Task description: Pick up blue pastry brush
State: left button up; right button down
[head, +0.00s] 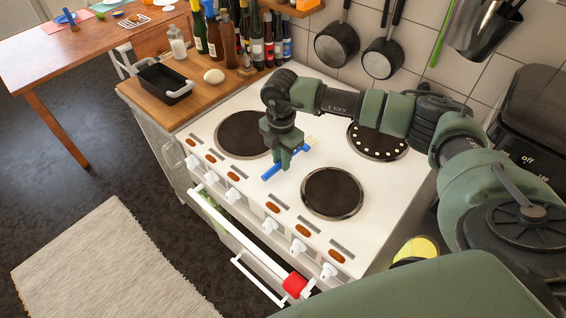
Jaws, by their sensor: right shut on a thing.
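The blue pastry brush (271,172) is over the white stove top, between the burners, with its pale bristles pointing to the upper right. My right gripper (285,162) comes down from above and is shut on the brush near its middle. The fingers hide part of the handle. I cannot tell whether the brush still touches the stove top. My left gripper is not in view.
The white cooker (398,205) has several dark burners and a row of knobs along its front. A black loaf pan (165,82), a pale round object (214,76) and several bottles stand on the wooden counter at the left. Pans (338,45) hang on the tiled wall.

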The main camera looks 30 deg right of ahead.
notch_tip(320, 180, up, 18)
jog(key=b, duration=0.4)
jog(key=shift+r, duration=0.1)
dwell(0.6)
